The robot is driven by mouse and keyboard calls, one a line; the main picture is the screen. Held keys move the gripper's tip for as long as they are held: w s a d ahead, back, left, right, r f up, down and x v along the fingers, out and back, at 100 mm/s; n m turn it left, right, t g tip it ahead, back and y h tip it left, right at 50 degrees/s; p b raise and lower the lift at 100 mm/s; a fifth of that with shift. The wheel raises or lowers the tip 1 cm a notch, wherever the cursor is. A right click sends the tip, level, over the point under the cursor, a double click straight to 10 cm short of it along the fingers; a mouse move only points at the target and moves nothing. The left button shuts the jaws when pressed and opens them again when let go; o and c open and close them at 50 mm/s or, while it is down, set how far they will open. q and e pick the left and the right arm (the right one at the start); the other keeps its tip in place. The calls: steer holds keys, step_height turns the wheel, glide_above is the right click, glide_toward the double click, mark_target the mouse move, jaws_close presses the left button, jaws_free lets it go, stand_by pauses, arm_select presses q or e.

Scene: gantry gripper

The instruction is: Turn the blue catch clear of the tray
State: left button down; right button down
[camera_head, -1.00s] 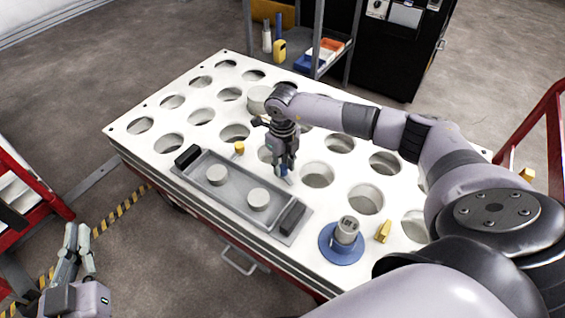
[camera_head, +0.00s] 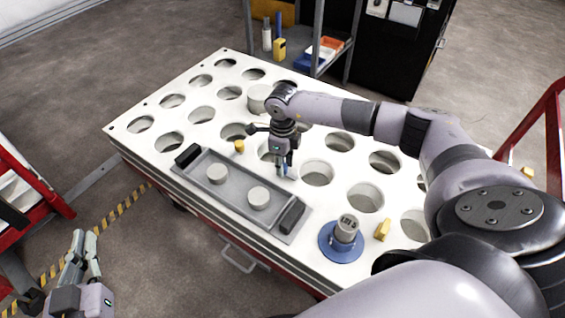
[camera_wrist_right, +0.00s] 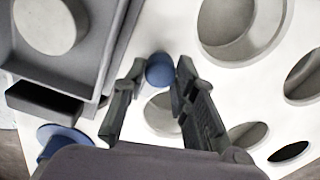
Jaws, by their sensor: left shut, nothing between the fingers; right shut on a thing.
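The blue catch (camera_wrist_right: 160,70) shows as a round blue knob in the right wrist view. My right gripper (camera_wrist_right: 157,72) is shut on it, a finger on each side. In the head view the right gripper (camera_head: 284,170) points down beside the back long edge of the grey tray (camera_head: 225,198), and the catch is mostly hidden by the fingers. The tray lies on the white perforated table top and holds two pale round discs (camera_head: 217,174) (camera_head: 259,198). In the wrist view the catch appears apart from the tray wall. My left gripper (camera_head: 84,236) is shut and empty, left of the table.
The white table top (camera_head: 300,222) has many round holes. A blue-based grey cylinder (camera_head: 346,230) and a yellow block (camera_head: 383,229) stand right of the tray. A small yellow peg (camera_head: 239,146) stands behind it. A shelf (camera_head: 318,62) stands behind the table.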

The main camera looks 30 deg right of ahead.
steer(key=shift+d, duration=0.1)
steer(key=c, duration=1.3)
jaws_free()
step_height(320, 180, up, 12)
